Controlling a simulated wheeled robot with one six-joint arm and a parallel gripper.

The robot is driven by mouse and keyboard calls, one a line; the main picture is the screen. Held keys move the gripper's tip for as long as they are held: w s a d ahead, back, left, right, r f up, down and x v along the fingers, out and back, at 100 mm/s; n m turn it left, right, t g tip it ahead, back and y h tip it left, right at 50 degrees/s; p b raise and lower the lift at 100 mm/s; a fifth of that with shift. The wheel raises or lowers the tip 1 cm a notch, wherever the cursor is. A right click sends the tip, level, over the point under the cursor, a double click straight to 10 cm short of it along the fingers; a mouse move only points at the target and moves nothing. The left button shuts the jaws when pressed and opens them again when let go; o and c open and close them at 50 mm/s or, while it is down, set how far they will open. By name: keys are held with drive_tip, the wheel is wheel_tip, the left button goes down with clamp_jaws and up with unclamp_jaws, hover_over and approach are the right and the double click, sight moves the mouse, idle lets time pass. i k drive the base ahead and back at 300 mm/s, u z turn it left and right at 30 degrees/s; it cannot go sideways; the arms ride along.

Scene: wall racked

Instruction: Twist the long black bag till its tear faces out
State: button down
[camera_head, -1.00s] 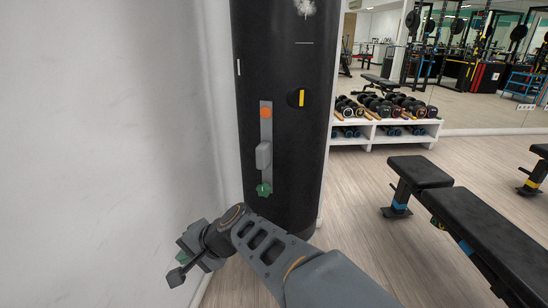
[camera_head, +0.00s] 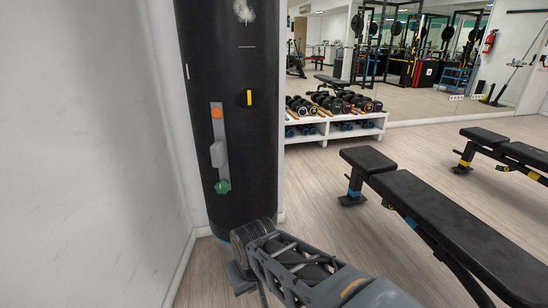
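The long black bag (camera_head: 243,130) stands upright left of centre, close to the wall. A grey strip (camera_head: 216,135) on its front carries an orange knob (camera_head: 216,112), a grey block (camera_head: 218,154) and a green knob (camera_head: 222,187). A black knob with a yellow bar (camera_head: 247,97) sits to their right. A ragged white patch (camera_head: 243,11) and thin white lines mark the bag higher up; I cannot tell if any is the tear. My gripper (camera_head: 240,280) is low in front of the bag's foot, mostly hidden behind my wrist. Its fingertips do not show.
A white wall (camera_head: 80,150) fills the left side. A black bench (camera_head: 450,220) stands at the right, with another bench (camera_head: 510,150) beyond. A white rack of dumbbells (camera_head: 335,125) stands behind, before a mirror. Wooden floor (camera_head: 320,200) is clear between bag and bench.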

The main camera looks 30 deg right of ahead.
sight(232, 43)
drive_tip(key=z, duration=0.55)
drive_tip(key=i, duration=0.75)
drive_tip(key=u, duration=0.95)
